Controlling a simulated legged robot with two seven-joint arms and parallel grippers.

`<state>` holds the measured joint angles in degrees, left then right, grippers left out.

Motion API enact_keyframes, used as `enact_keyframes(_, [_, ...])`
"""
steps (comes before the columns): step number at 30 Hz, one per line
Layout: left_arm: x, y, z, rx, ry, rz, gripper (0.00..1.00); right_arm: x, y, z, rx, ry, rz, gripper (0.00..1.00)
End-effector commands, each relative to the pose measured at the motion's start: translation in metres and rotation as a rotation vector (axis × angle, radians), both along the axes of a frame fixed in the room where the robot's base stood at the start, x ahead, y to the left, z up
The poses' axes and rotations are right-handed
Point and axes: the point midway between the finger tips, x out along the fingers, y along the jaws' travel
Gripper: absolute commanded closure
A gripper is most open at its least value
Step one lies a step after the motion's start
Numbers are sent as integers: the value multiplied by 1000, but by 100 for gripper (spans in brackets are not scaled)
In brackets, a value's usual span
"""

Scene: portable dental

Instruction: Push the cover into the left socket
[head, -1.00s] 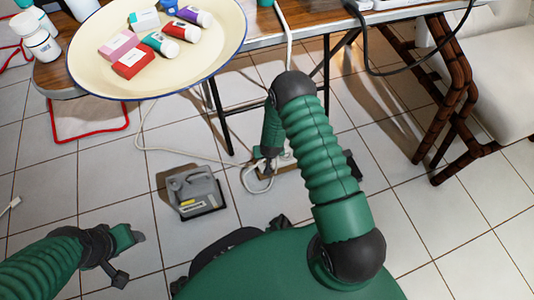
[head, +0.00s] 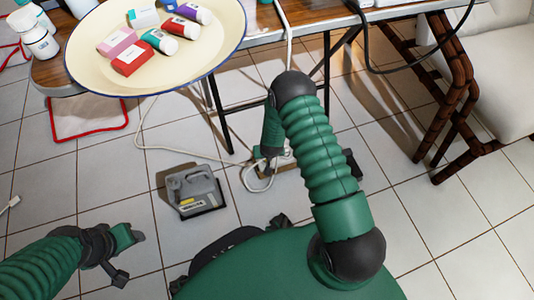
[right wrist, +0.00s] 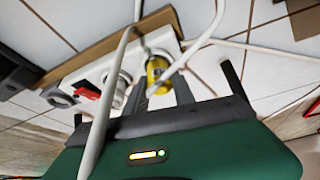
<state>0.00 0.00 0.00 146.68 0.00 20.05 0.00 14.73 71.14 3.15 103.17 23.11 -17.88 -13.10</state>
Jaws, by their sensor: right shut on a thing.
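In the right wrist view a white socket strip (right wrist: 100,72) lies along a wooden board on the tiled floor. A yellow piece (right wrist: 157,74), which looks like the cover, sits between the fingers of my right gripper (right wrist: 160,92), over the strip's right part. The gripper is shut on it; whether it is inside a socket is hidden. A round white socket or plug (right wrist: 119,84) and a red part (right wrist: 87,91) are to its left. In the head view my right gripper (head: 268,168) reaches the strip from above. My left gripper (head: 131,256) is open and empty above the floor.
White cables (right wrist: 202,42) cross the strip and pass close in front of my right gripper. A grey case (head: 193,190) stands on the floor left of the strip. Table legs (head: 222,118) rise behind. A tray (head: 84,75) with small boxes and bottles is on the table.

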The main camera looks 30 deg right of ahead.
Motion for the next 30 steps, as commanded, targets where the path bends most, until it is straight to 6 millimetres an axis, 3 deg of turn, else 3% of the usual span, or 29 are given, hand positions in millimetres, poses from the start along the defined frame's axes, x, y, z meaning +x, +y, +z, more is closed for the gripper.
enact_keyframes(21, [0, 0, -7, 0, 0, 0, 44, -1, 0, -11, 1, 2, 0, 100])
enact_keyframes(22, [0, 0, -7, 0, 0, 0, 44, -1, 0, -11, 1, 2, 0, 66])
enact_keyframes(27, [0, 0, -7, 0, 0, 0, 44, -1, 0, -10, 0, 1, 0, 44])
enact_keyframes(30, [0, 0, -7, 0, 0, 0, 44, 0, 0, -10, 0, 1, 0, 44])
